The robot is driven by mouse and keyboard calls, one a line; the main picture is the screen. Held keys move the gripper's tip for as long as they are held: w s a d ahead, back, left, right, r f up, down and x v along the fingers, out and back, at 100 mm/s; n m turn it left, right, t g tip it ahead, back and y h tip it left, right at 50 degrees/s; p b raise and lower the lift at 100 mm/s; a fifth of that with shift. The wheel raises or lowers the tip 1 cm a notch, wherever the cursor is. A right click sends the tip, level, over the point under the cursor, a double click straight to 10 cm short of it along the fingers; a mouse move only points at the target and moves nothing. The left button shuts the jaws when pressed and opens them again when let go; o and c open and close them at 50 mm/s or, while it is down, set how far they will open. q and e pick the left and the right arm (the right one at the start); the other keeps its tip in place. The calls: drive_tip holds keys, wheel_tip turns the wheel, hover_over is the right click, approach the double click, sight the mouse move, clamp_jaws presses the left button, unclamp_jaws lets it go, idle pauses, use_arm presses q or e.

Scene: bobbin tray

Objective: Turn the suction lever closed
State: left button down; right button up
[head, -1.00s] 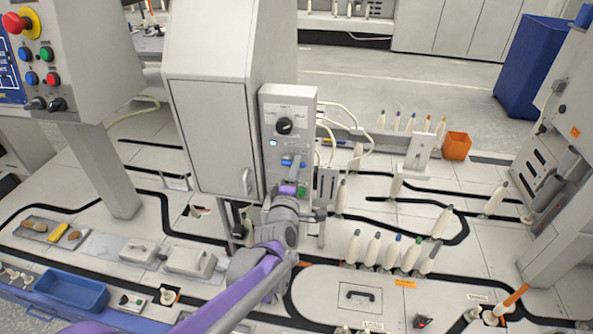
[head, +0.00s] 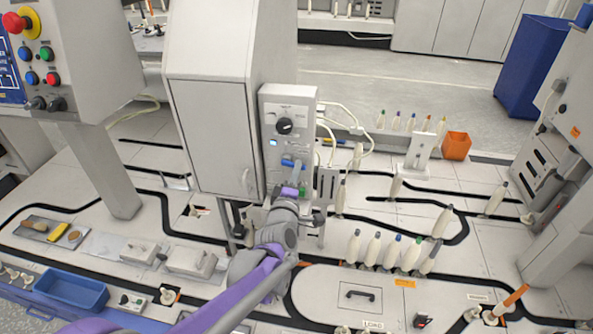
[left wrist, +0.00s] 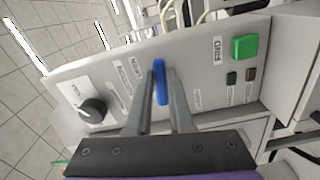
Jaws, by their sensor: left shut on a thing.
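The blue lever (head: 289,163) is on the front of the grey control panel (head: 270,112), below the black knob. In the left wrist view the blue lever (left wrist: 161,84) stands between my two finger tips, its long side along the fingers. My left gripper (left wrist: 163,80) is shut on it. In the head view my left gripper (head: 290,180) reaches up to the panel from below and covers part of its lower front. My right gripper is in neither view.
The panel also carries a black knob (head: 284,126) and a green button (left wrist: 244,47) near the lever. White cables (head: 345,128) hang to the right of the panel. Several bobbins (head: 373,248) stand on the table at right. A grey cabinet (head: 210,130) stands close at left.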

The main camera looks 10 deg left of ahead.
use_arm(q)
drive_tip(key=shift+a+f+m, duration=0.5)
drive_tip(key=shift+a+m, duration=0.1)
drive_tip(key=shift+m, duration=2.05)
drive_tip(key=shift+a+f+m, duration=0.55)
drive_tip(key=shift+m, duration=2.15)
drive_tip(key=shift+a+f+m, duration=0.5)
drive_tip(key=shift+a+m, duration=0.1)
drive_tip(key=shift+m, duration=2.05)
drive_tip(key=c, duration=0.8)
unclamp_jaws()
drive_tip(key=shift+s, duration=0.1)
